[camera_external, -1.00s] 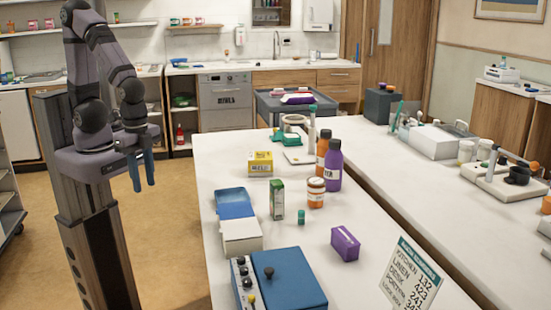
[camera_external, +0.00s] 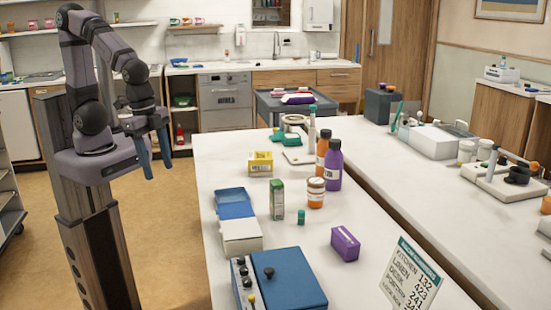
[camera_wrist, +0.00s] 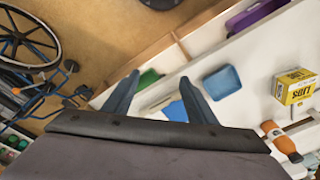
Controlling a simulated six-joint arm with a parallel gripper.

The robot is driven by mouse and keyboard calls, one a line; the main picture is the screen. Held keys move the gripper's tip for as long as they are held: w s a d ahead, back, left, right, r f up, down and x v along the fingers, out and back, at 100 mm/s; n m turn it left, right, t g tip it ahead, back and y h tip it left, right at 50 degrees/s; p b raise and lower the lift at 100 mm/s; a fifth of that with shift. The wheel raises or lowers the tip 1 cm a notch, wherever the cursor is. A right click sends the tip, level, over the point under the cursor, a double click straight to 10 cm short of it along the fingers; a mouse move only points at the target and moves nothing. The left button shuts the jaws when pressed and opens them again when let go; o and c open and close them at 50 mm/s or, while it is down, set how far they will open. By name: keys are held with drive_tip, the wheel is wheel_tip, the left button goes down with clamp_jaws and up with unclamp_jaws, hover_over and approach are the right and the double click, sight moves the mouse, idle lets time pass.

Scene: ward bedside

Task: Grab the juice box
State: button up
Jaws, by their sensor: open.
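A small upright green-and-white carton (camera_external: 277,199), which looks like the juice box, stands on the white table left of the orange jar. A purple box (camera_external: 345,243) lies nearer the camera; whether it is a drink carton I cannot tell. My gripper (camera_external: 158,163) is open and empty, in the air left of the table, well apart from the carton. In the wrist view its two blue fingers (camera_wrist: 160,80) are spread. I cannot make out the green-and-white carton in that view.
A yellow box (camera_external: 260,163), orange bottle (camera_external: 322,155), purple bottle (camera_external: 333,165) and orange jar (camera_external: 315,192) stand behind or right of the carton. A blue-and-white open box (camera_external: 240,235) is to its left. A blue control box (camera_external: 287,278) and a sign (camera_external: 411,275) are nearer.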

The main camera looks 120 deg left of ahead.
drive_tip(key=w+a+r+n+t+y+b, duration=0.1)
drive_tip(key=w+a+t+b, duration=0.15)
drive_tip(key=w+a, duration=0.5)
drive_tip(key=w+a+r+t+y+b, duration=0.15)
drive_tip(key=w+a+t, duration=0.25)
drive_tip(key=w, duration=0.7)
wheel_tip(320, 180, up, 5)
drive_tip(key=t+b, duration=0.4)
drive_tip(key=t, duration=0.1)
hover_over(279, 188)
drive_tip(key=w, duration=0.3)
drive_tip(key=w+a+r+m+t+h+b, duration=0.2)
drive_tip(key=w+a+m+t+h+b, duration=0.1)
drive_tip(key=w+t+b, duration=0.15)
drive_tip(key=s+a+f+m+g+h+b, duration=0.1)
drive_tip(key=s+f+m+g+h+b, duration=0.2)
drive_tip(key=s+f+m+h+b, duration=0.6)
drive_tip(key=s+f+h+p, duration=0.1)
drive_tip(key=f, duration=0.2)
drive_tip(key=s+f+n+h+p, duration=0.1)
drive_tip(key=f, duration=0.2)
drive_tip(key=s+f+n+h+p, duration=0.1)
drive_tip(key=f, duration=0.2)
drive_tip(key=shift+d+f+g, duration=0.1)
drive_tip(key=shift+f+g, duration=0.2)
drive_tip(key=shift+f, duration=0.1)
drive_tip(key=shift+p+x, duration=0.8)
drive_tip(key=shift+x, duration=2.9)
drive_tip(key=shift+f, duration=0.15)
